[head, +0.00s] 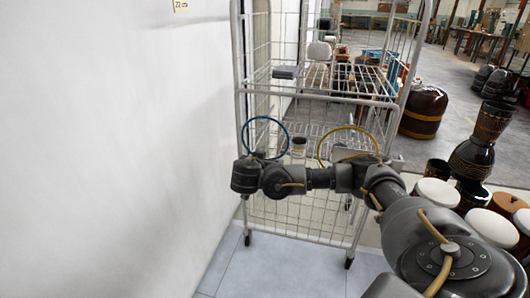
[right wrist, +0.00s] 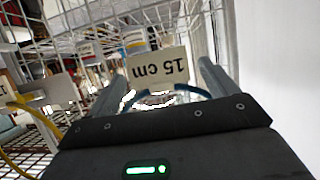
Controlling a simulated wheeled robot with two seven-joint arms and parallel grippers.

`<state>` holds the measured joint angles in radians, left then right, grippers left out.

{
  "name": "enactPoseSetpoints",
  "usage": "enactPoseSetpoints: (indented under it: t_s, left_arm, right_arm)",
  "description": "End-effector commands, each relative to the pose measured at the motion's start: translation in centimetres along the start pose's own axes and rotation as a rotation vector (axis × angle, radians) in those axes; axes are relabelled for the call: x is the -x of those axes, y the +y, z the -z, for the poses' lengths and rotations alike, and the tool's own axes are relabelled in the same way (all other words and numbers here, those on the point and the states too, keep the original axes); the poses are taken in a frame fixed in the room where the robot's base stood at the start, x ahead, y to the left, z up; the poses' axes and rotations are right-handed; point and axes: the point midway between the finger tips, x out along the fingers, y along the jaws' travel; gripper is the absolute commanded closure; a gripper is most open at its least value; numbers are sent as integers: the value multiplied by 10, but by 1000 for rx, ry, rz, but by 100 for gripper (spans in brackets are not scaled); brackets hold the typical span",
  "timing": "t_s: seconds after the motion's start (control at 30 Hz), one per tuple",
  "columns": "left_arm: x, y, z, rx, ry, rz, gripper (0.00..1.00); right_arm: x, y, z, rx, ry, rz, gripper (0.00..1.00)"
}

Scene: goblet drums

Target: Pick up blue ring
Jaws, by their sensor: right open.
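The blue ring (head: 262,117) stands upright at the left front of the wire cart, close to the white wall. Its lower part is hidden behind my right wrist in the head view. My right gripper is mostly hidden there at the arm's left end. In the right wrist view my right gripper (right wrist: 163,72) is open. An arc of the blue ring (right wrist: 190,88) shows between its two fingers, below a white "15 cm" label (right wrist: 160,70) that appears upside down. I cannot tell whether the fingers touch the ring. My left gripper is not in view.
A yellow ring (head: 349,127) stands to the right on the same cart (head: 300,232). The white wall (head: 110,150) is close on the left. Several drums, among them a tall goblet drum (head: 474,150), stand at the right. Pale tiled floor lies below.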

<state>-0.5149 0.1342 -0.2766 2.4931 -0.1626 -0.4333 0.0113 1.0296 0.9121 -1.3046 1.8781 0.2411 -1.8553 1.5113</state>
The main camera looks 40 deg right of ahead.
Motion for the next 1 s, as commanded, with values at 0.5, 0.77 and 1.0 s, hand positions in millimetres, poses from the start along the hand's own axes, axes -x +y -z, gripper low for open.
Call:
enactPoseSetpoints:
  t_s: [0.5, 0.77, 1.0]
  left_arm:
    - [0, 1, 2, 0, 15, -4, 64]
    - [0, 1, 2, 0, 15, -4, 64]
    - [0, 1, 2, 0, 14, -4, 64]
  right_arm:
    - [-23, 0, 0, 1, 0, 1, 22]
    - [-23, 0, 0, 1, 0, 1, 56]
    - [-23, 0, 0, 0, 0, 1, 80]
